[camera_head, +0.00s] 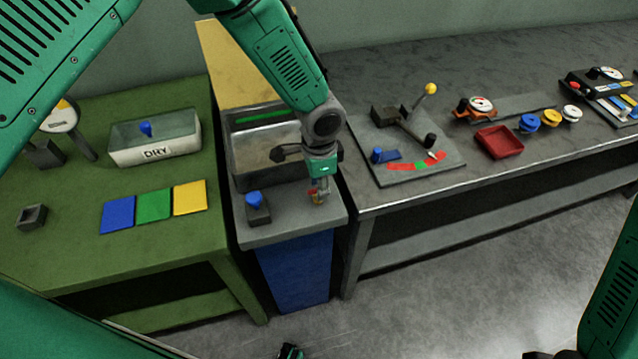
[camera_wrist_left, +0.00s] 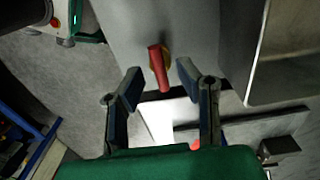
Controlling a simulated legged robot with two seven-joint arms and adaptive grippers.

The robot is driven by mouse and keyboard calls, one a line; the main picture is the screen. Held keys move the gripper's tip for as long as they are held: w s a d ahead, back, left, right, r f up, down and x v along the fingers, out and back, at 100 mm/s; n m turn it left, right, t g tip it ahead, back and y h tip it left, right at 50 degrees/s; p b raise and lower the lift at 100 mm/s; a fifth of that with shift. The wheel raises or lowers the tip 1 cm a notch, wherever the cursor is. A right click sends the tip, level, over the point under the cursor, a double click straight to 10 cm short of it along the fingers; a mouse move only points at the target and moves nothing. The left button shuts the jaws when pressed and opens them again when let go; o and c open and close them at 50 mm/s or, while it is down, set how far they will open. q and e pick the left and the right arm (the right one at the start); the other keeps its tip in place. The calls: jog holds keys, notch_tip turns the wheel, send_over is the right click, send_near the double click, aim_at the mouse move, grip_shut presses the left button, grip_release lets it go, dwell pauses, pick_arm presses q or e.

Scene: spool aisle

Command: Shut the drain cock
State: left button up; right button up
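The drain cock has a red lever (camera_wrist_left: 158,70) on a brass-coloured body, at the front of the grey metal stand with the basin. In the head view the cock (camera_head: 317,192) is small and partly covered by my left gripper (camera_head: 320,188). In the left wrist view my left gripper (camera_wrist_left: 159,76) is open, with one finger on each side of the lever's end. A gap shows between each fingertip and the lever. The lever points toward the palm in that view. My right gripper is not clearly seen.
The metal basin (camera_head: 237,150) stands behind the cock. A blue-knobbed block (camera_head: 257,208) sits left of it on the stand. A green table (camera_head: 60,245) with a "DRY" bin (camera_head: 155,152) is at left. A grey bench (camera_head: 375,195) with a lever plate is at right.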

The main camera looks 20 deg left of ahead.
pick_arm(q)
jog(key=shift+d+f, duration=0.1)
jog(key=shift+f, duration=0.05)
jog(key=shift+a, duration=0.3)
grip_shut()
